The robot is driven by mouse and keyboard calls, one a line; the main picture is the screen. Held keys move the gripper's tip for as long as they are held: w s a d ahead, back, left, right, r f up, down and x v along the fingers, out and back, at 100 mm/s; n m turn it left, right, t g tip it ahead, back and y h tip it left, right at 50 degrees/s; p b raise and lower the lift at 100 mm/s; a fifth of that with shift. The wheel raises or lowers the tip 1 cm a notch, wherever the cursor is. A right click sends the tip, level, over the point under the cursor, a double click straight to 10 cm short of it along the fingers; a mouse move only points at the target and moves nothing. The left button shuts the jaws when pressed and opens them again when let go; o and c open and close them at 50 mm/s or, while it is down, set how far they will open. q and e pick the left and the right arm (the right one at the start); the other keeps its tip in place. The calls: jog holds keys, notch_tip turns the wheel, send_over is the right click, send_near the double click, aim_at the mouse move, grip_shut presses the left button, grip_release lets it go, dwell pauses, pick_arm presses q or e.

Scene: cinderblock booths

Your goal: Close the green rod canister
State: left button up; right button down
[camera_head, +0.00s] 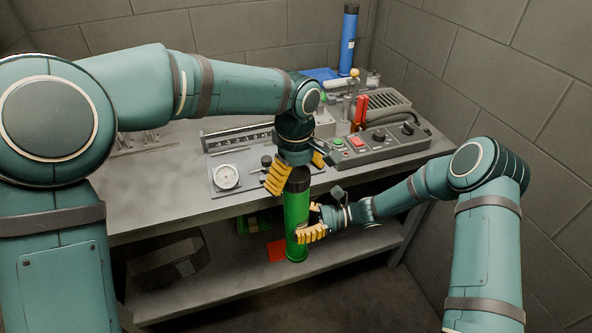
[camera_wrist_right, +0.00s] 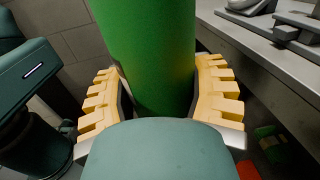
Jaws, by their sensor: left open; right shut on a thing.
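The green rod canister (camera_head: 297,222) stands upright in front of the bench, with a black cap (camera_head: 298,181) at its top. My right gripper (camera_head: 311,232) is shut on the canister's body, below the middle. In the right wrist view the green body (camera_wrist_right: 152,50) fills the space between its yellow fingers (camera_wrist_right: 160,100). My left gripper (camera_head: 294,178) is open, pointing down at the black cap, with a yellow finger to the cap's left. The gripper partly hides the cap, and I cannot tell whether it touches it or how well the cap is seated.
The metal bench (camera_head: 170,190) carries a round dial gauge (camera_head: 227,177) and a control box (camera_head: 380,140) with buttons and red-handled items. A blue canister (camera_head: 348,40) stands at the back. The lower shelf (camera_head: 210,275) holds a dark box (camera_head: 170,262) and a red sheet (camera_head: 277,251).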

pick_arm(q)
jog(key=shift+c, duration=0.2)
jog(key=c, duration=1.3)
jog(key=shift+o, duration=0.2)
jog(key=m, duration=0.5)
jog(key=shift+m, duration=0.4)
jog(key=m, duration=0.3)
jog(key=shift+m, duration=0.4)
jog(key=m, duration=0.3)
jog(key=shift+m, duration=0.4)
jog(key=m, duration=0.5)
jog(key=shift+m, duration=0.3)
jog(key=m, duration=0.6)
jog(key=o, duration=1.4)
